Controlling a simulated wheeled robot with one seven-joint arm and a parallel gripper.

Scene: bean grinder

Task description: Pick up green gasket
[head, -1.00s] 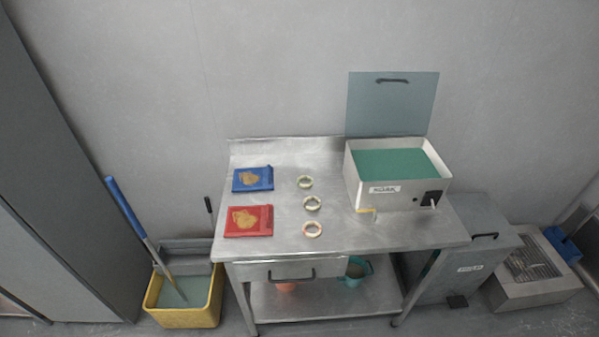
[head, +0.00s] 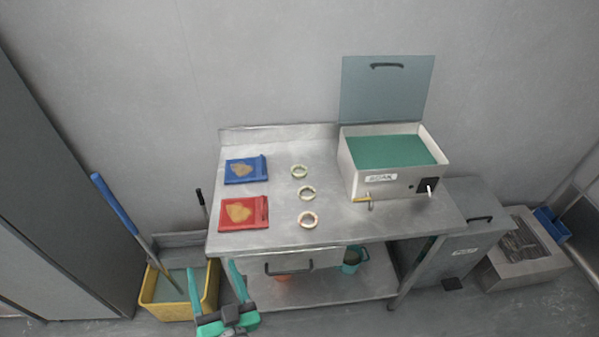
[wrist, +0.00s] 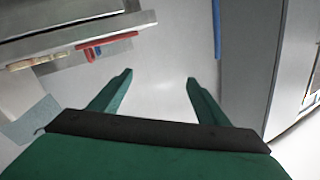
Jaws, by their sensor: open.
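Three pale ring-shaped gaskets lie flat in a column on the steel table (head: 350,228): a back ring (head: 292,174), a middle ring (head: 300,196) and a front ring (head: 300,222). The back and middle rings look yellowish green, the front one has orange-red marks; I cannot tell surely which is the green gasket. My gripper (head: 213,271), with green fingers, is open and empty. It is in front of the table's left front corner, apart from the rings.
A blue tray (head: 262,163) and a red tray (head: 263,206), each with a brown patch, lie left of the rings. An open box with green contents (head: 365,186) stands right. A yellow mop bucket (head: 180,311) stands on the floor left.

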